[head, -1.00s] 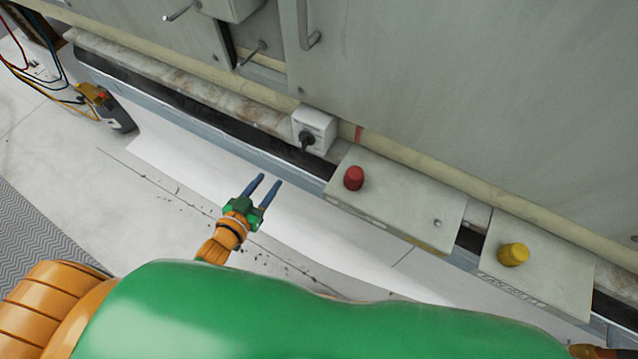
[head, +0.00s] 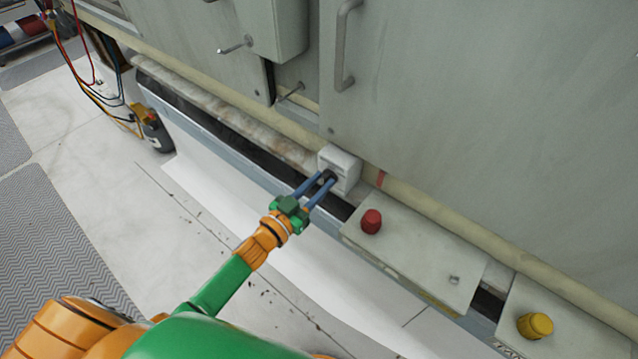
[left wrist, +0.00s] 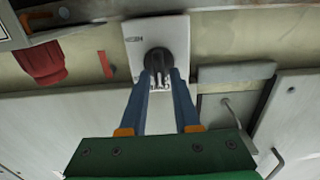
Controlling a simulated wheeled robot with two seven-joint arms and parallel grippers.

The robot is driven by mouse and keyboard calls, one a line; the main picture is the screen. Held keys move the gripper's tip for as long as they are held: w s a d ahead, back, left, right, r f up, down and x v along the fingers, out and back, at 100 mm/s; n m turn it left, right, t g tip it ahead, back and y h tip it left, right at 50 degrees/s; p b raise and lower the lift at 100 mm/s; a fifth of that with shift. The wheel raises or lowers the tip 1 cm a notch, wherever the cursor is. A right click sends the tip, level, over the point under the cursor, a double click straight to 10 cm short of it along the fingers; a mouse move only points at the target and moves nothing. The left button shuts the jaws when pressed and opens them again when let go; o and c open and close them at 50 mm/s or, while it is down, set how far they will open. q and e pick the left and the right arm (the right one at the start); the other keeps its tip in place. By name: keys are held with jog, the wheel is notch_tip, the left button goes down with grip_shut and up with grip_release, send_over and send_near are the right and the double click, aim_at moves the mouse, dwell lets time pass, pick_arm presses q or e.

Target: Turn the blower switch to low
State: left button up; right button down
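The blower switch is a white box (head: 343,162) with a black round knob (head: 327,177), mounted on the ledge at the foot of the grey unit. The left wrist view also shows the white box (left wrist: 174,32) and the black knob (left wrist: 158,61) straight ahead. My left gripper (head: 322,180) is at the knob, its two blue fingers apart with the tips on either side of the knob's grip. The fingers partly hide the knob, and I cannot tell whether they touch it. The switch markings are too small to read. My right gripper is not in view.
A panel with a red button (head: 371,221) is just right of the switch, and a yellow button (head: 535,326) is farther right. Grey doors with handles (head: 343,45) rise behind. Cables and a dark device (head: 155,130) stand at left. The floor in front is open.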

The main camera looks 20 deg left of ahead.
pick_arm(q)
grip_shut()
